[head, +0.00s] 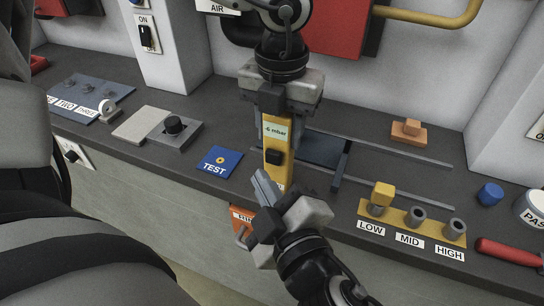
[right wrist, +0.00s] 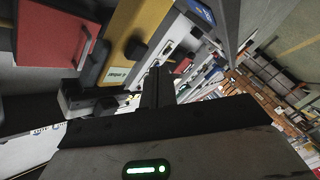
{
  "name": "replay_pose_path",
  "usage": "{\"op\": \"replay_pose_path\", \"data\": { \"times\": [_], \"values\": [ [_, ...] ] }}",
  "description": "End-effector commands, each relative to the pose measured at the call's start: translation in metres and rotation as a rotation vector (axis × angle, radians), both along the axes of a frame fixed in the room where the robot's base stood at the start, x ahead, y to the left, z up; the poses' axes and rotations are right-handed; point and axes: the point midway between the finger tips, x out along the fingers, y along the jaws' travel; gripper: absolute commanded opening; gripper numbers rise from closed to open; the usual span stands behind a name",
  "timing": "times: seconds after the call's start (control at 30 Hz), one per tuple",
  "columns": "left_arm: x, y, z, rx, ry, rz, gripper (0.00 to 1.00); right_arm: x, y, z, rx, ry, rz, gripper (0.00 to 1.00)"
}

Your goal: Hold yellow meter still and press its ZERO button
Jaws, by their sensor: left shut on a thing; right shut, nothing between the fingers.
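The yellow meter (head: 269,180) stands upright at the front of the dark counter, with a pale display (head: 276,132) and a black knob-like part (head: 274,157) on its face. My left gripper (head: 280,122) comes from above and is shut on the meter's upper part. My right gripper (head: 264,182) is shut and empty, its tips close to the meter's lower left edge; contact cannot be told. It hides part of the lower face, and no ZERO lettering is readable. In the right wrist view, the meter (right wrist: 152,22) and its black part (right wrist: 136,48) lie beyond the shut fingers (right wrist: 158,82).
A blue TEST plate (head: 220,161) lies left of the meter. A dark blue slide (head: 318,150) on rails is just behind right. A yellow LOW/MID/HIGH holder (head: 398,224), red-handled tool (head: 508,252) and orange block (head: 409,133) are to the right. An orange sign (head: 240,216) hangs below the counter edge.

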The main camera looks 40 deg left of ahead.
Motion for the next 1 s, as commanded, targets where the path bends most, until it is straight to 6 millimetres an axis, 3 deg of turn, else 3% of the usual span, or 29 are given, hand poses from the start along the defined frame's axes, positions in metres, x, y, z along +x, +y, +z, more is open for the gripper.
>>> {"op": "replay_pose_path", "data": {
  "times": [0.23,1.0],
  "values": [
    [-0.0004,-0.0001,-0.0007,0.0,0.002,0.0,0.13,0.0112,0.0022,0.0002,0.0,-0.001,-0.001,0.0],
    [-0.0003,-0.0001,-0.0007,0.0,0.001,0.0,0.13,0.0116,0.002,0.0003,0.0,-0.003,-0.001,0.0]
  ]
}}
